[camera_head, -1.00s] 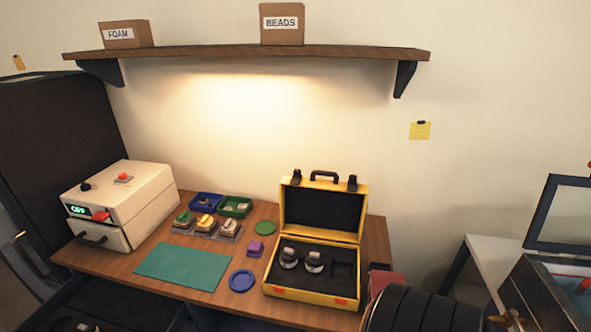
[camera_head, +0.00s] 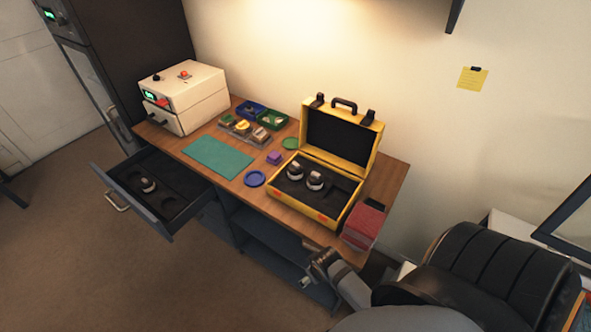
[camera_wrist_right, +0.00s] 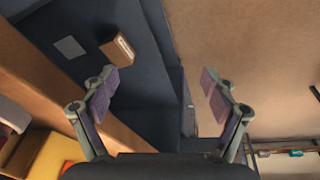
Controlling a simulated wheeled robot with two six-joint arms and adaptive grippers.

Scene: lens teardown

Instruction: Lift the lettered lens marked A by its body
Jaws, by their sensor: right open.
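Two dark lenses with pale bands, a left one (camera_head: 294,171) and a right one (camera_head: 315,180), stand in the black foam of the open yellow case (camera_head: 327,219). A third lens (camera_head: 148,185) sits in the open drawer (camera_head: 120,187) at the left. I cannot read a letter on any of them. My right gripper (camera_head: 307,264) is beside the table's front edge, below and in front of the case. In the right wrist view this gripper (camera_wrist_right: 159,82) is open, with nothing between its fingers. My left gripper is not in view.
A red box (camera_head: 364,226) stands right of the case. A small box (camera_wrist_right: 117,48) shows on shelving below the table.

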